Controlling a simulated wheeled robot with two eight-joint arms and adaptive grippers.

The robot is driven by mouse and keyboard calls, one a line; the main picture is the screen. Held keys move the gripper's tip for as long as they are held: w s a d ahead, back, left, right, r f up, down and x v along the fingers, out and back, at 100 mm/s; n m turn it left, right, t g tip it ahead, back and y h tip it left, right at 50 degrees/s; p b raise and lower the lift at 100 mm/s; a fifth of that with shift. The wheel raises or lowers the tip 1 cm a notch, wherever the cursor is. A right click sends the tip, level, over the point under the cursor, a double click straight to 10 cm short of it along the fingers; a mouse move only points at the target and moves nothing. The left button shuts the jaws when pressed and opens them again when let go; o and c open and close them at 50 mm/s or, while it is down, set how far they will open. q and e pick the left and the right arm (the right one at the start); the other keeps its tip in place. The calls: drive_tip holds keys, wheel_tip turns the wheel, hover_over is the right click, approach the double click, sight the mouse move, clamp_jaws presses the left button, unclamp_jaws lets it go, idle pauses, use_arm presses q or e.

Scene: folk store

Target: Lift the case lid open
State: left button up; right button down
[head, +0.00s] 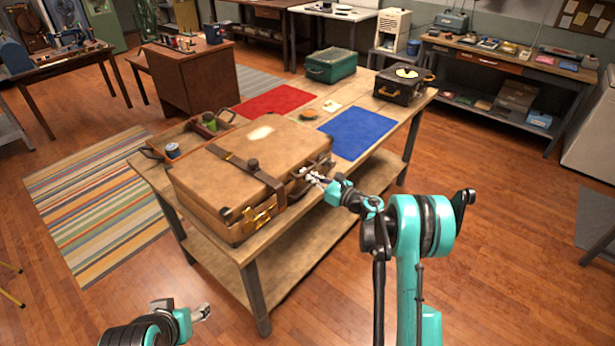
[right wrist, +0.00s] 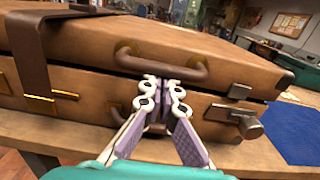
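The case (head: 225,165) is a closed brown suitcase with a dark strap, lying flat on the wooden table. In the right wrist view, the case lid (right wrist: 230,48) has a curved brown handle (right wrist: 190,73) on its front edge, and a second brown handle shows partly below the seam. My right gripper (right wrist: 163,86) is at the front, its fingertips at the seam just under the lid's handle, with a narrow gap between them. Whether they touch the case cannot be told. My left gripper (head: 203,312) is low at the bottom left, away from the case; its fingers are too small to read.
A wooden tray (head: 182,140) with spools lies behind the case. A blue mat (head: 358,132), a red mat (head: 275,102), a green box (head: 331,65) and a dark case (head: 404,84) are farther along the table. Open wooden floor lies in front.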

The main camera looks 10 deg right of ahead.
drive_tip(key=shift+r, duration=0.1)
drive_tip(key=shift+r+p, duration=0.7)
drive_tip(key=shift+r, duration=0.5)
drive_tip(key=shift+w+r+p, duration=0.15)
drive_tip(key=shift+r+p, duration=0.55)
drive_tip(key=shift+r, duration=0.6)
drive_tip(key=shift+w+a+r+p, duration=0.1)
drive_tip(key=shift+r+p, duration=0.25)
drive_tip(key=shift+r, duration=0.3)
drive_tip(key=shift+w+a+r+p, duration=0.1)
drive_tip(key=shift+r+p, duration=0.25)
drive_tip(key=shift+r, duration=0.35)
drive_tip(key=shift+w+a+r+p, duration=0.1)
drive_tip(key=shift+r+p, duration=0.25)
drive_tip(key=shift+r, duration=0.25)
drive_tip(key=shift+w+a+r+p, duration=0.1)
drive_tip(key=shift+r+p, duration=0.25)
drive_tip(key=shift+r, duration=0.25)
